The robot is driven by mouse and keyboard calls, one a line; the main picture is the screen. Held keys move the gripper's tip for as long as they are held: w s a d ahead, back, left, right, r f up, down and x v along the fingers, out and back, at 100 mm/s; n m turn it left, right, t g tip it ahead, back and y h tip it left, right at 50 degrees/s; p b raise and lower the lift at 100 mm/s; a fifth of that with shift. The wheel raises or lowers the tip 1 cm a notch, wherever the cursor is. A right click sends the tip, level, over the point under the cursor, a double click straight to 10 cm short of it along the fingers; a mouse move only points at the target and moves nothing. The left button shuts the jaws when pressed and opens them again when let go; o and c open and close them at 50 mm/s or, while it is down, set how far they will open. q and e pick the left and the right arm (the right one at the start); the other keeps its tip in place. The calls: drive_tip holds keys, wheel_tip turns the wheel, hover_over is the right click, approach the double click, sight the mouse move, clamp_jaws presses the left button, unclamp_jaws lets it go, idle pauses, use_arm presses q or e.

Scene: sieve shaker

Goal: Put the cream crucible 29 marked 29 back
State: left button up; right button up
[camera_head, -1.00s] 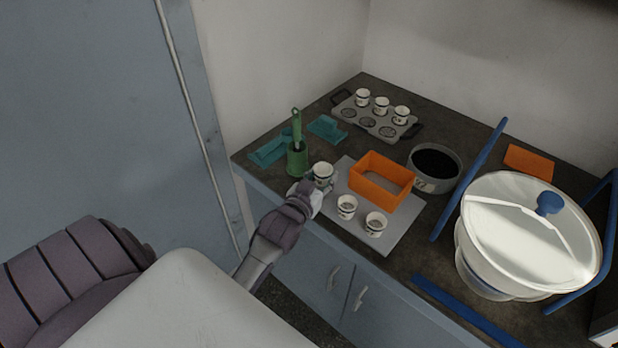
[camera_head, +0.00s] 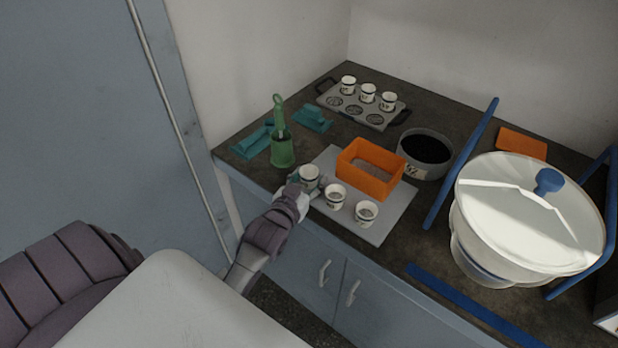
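A cream crucible (camera_head: 308,176) with a dark band is at my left gripper (camera_head: 303,188), at the front left edge of the grey plate. The gripper's fingers appear closed around its side; the crucible is upright. Its number is not readable. Two similar crucibles (camera_head: 335,195) (camera_head: 366,213) stand on the grey plate (camera_head: 378,232) to the right. A grey rack (camera_head: 390,118) at the back holds three crucibles (camera_head: 367,93) in its back row; its three front places are empty. My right gripper is not in view.
An orange box (camera_head: 370,168) stands on the plate, beside a dark-filled bowl (camera_head: 424,150). A large white lidded tub (camera_head: 525,220) and blue bars (camera_head: 462,165) fill the right.

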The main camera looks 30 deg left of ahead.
use_arm(q)
drive_tip(key=shift+o, duration=0.2)
drive_tip(key=shift+r, duration=0.15)
drive_tip(key=shift+s+r, duration=0.1)
drive_tip(key=shift+s, duration=0.05)
drive_tip(key=v, duration=1.1)
drive_tip(key=shift+s, duration=0.4)
drive_tip(key=shift+d, duration=0.1)
